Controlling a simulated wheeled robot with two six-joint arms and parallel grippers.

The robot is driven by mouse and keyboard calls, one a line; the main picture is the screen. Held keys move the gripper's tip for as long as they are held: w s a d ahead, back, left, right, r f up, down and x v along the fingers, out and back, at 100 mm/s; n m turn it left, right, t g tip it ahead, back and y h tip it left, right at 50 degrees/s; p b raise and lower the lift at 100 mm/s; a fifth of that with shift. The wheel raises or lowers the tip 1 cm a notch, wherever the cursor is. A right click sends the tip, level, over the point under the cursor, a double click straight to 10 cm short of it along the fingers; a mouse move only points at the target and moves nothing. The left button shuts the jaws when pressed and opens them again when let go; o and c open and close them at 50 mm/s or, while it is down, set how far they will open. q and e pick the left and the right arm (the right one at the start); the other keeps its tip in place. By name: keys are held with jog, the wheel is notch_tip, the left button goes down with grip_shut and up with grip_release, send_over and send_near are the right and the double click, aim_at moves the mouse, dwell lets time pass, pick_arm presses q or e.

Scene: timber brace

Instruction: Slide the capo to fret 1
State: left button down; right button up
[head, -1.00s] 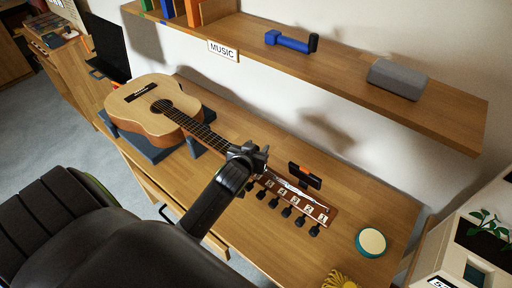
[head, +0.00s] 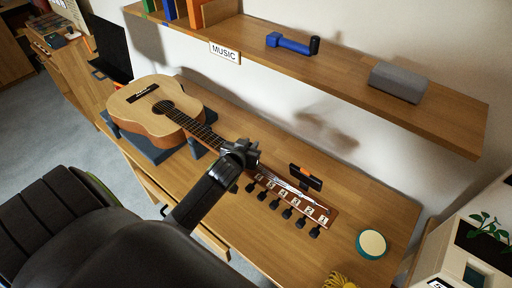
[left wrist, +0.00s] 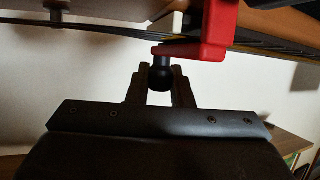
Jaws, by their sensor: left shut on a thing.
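The capo (left wrist: 212,35) is red with a black round knob (left wrist: 160,75) on an arm, and it sits at the guitar neck and strings in the left wrist view. My left gripper (left wrist: 159,88) is shut on that knob. In the head view, my left gripper (head: 243,152) is over the neck, between the guitar body and the numbered strip, and hides the capo. The guitar (head: 150,108) lies with its neck (head: 206,136) running down to the right. The numbered strip (head: 297,198) has pale number labels, with 1 at its far right end. My right gripper is not in view.
A dark cradle (head: 148,150) supports the guitar on the wooden desk (head: 355,205). A black and orange clip (head: 306,177) stands by the strip, with several black pegs (head: 287,212) below. A teal round tin (head: 371,243) is to the right. A shelf (head: 340,70) overhangs behind.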

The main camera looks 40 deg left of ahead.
pick_arm(q)
jog(key=shift+a, duration=0.5)
jog(key=c, duration=1.3)
grip_release()
jog(key=shift+d, duration=0.1)
jog(key=b+v, duration=0.1)
jog(key=v, duration=1.6)
jog(key=shift+s+d+b, duration=0.1)
jog(key=shift+s+b, duration=0.1)
jog(key=shift+b, duration=0.1)
